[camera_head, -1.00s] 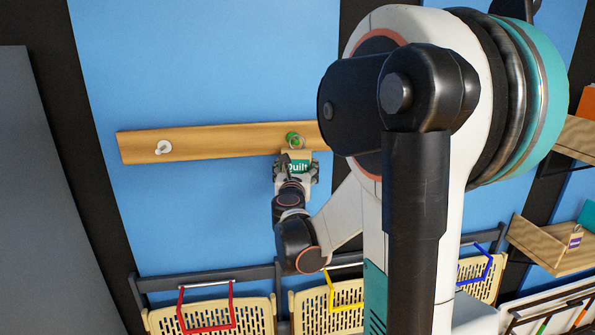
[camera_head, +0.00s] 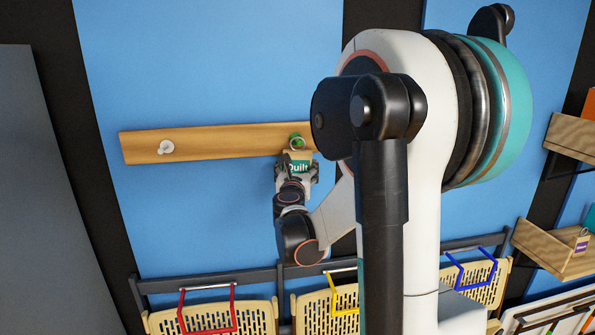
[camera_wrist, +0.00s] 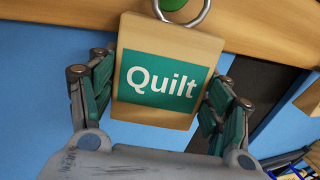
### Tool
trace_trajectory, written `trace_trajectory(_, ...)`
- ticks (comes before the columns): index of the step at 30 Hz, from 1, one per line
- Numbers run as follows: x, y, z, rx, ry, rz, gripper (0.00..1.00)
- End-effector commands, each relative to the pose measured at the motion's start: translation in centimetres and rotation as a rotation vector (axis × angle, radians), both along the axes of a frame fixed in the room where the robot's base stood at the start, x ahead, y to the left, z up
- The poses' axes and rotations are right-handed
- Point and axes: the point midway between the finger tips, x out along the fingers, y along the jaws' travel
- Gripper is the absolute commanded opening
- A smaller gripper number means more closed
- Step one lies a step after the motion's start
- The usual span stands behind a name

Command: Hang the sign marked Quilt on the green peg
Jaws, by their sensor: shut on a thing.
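The Quilt sign (camera_wrist: 158,85) is a wooden tag with a green label and white lettering, with a metal ring (camera_wrist: 203,14) at its top. My gripper (camera_wrist: 162,90) is shut on the sign, one finger at each side edge. In the head view the sign (camera_head: 299,167) is upright just below the green peg (camera_head: 296,141) on the wooden rail. The green peg (camera_wrist: 172,4) shows in the wrist view at the top edge, appearing within the ring's outline. I cannot tell whether the ring is around the peg or only in front of it.
The wooden rail (camera_head: 220,142) runs along the blue wall, with a white peg (camera_head: 166,147) at its left. Wooden shelves (camera_head: 553,250) are at the right. My arm hides the rail's right end.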

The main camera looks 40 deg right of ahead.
Motion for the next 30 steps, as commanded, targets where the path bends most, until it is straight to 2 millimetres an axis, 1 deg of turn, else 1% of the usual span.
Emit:
trace_trajectory(14,-0.01,0.01,0.03,0.0,0.0,0.0,0.5)
trace_trajectory(15,-0.01,0.01,0.03,0.0,0.0,0.0,0.76)
trace_trajectory(17,-0.01,0.01,0.03,0.0,0.0,0.0,0.9)
trace_trajectory(18,-0.01,0.01,0.03,0.0,0.0,0.0,0.95)
trace_trajectory(30,-0.05,0.06,0.01,0.0,0.0,0.0,0.95)
